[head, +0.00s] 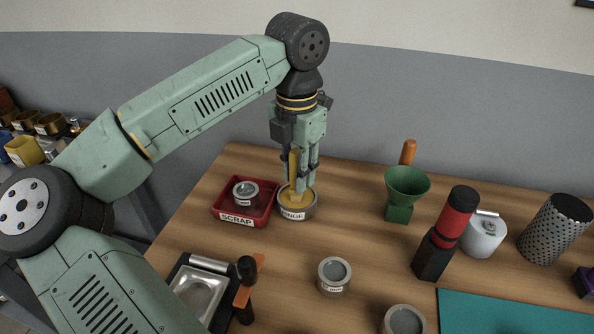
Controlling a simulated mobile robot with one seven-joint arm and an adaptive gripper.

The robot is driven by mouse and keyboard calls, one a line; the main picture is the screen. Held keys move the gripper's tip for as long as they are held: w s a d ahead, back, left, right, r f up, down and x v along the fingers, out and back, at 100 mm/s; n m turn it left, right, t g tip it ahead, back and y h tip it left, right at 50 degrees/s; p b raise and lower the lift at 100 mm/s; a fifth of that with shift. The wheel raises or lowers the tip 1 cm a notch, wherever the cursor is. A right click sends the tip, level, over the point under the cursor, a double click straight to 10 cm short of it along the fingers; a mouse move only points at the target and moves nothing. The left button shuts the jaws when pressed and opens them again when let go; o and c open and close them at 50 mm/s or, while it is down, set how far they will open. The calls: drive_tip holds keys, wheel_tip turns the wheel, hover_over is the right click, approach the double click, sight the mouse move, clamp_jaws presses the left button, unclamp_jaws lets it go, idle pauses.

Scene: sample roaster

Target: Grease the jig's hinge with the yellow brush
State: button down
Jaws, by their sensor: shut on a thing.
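My gripper (304,175) points down at the back of the table and is shut on the yellow brush (294,164). The brush is upright, its lower end at a round tin (296,213) of yellow grease labelled "HINGE". I cannot tell how deep its bristles sit in the grease; the fingers hide part of it. At the front left is a black-framed fixture with a shiny metal tray (197,295), a black knobbed post and an orange handle (248,280). It may be the jig; its hinge I cannot make out.
A red scrap tray (228,214) holding a small tin (245,193) stands just left of the grease tin. Two grey tins (334,276) (405,321) stand in front. A green funnel (406,186), a red-and-black cylinder (458,215) and a perforated drum (556,230) stand right.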

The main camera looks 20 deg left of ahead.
sight(297, 151)
idle(0.3)
drive_tip(key=shift+r+p, duration=2.2)
drive_tip(key=shift+r, duration=1.3)
drive_tip(key=shift+f, duration=0.1)
